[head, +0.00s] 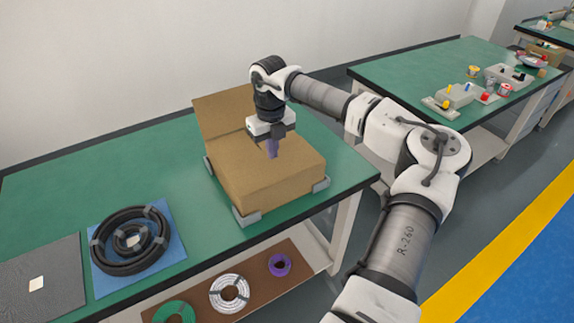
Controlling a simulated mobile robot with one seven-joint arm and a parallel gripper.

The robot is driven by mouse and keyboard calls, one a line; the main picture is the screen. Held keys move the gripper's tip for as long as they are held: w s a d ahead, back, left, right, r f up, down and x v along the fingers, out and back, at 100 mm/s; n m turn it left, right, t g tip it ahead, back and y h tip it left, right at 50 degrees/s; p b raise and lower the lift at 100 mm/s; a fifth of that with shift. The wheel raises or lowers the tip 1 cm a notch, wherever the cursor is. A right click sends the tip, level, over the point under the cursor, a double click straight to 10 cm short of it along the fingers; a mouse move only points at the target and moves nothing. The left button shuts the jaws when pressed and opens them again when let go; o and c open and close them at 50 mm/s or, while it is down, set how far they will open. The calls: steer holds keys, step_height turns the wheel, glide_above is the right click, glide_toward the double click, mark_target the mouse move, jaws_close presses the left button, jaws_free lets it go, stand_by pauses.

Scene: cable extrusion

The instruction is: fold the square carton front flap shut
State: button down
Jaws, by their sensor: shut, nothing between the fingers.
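The square cardboard carton (272,188) sits on the green table near its right end. One flap (222,116) stands raised at the carton's back left. The near part of the top looks covered by a flat tan panel (290,163). My gripper (271,154) points down over the middle of the carton top, with its purple fingers shut and empty. The fingertips are at or very near the top panel; I cannot tell whether they touch it. My gripper and wrist hide part of the top and of the raised flap.
Grey corner brackets (248,217) surround the carton's base. A black cable coil (130,241) lies on a blue mat to the left. A lower shelf (200,299) holds green, white and purple coils. Another green table (440,70) with small parts stands behind my arm.

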mark_target(272, 163)
step_height(272, 163, up, 8)
steer(key=p, duration=0.3)
steer(key=shift+p, duration=0.4)
stand_by(0.8)
